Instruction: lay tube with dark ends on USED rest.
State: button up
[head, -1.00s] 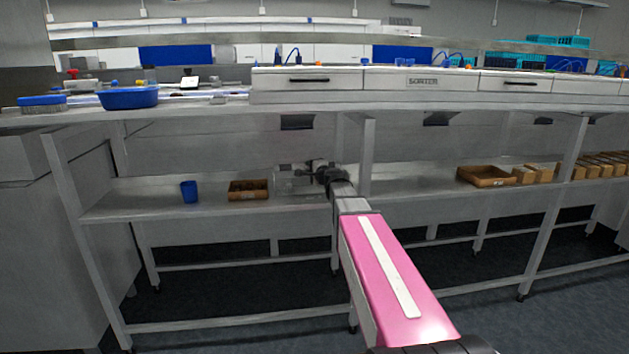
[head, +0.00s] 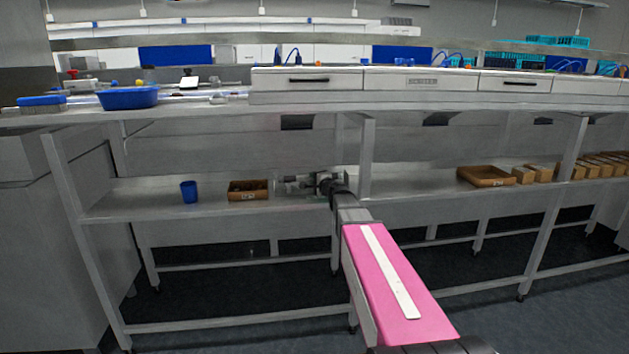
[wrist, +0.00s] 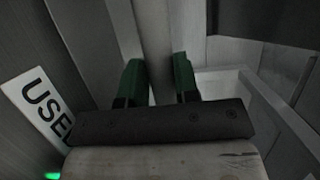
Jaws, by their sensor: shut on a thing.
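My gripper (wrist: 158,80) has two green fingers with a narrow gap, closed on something. A pale grey length (wrist: 156,40) runs between them; it looks like the tube, but no dark ends show and its outline is hard to tell from the background. A white USED label (wrist: 42,105) lies left of the fingers in the wrist view. The rest itself cannot be made out clearly. In the head view my gripper (head: 308,184) is low over the lower shelf, dark and small, and what it holds is too small to tell.
On the lower shelf (head: 130,207), a brown box (head: 248,196) and a blue cup (head: 189,192) stand left of my gripper. A shelf post (head: 367,160) is close on its right. A brown tray (head: 486,181) is farther right. The upper deck (head: 200,110) hangs above.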

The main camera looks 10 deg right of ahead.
jog(key=shift+f, duration=0.55)
jog(key=o, duration=0.9)
jog(key=shift+o, duration=0.2)
jog(key=shift+r, duration=0.1)
jog(key=shift+r, duration=0.5)
jog(key=v, duration=1.2)
jog(key=shift+a, duration=0.1)
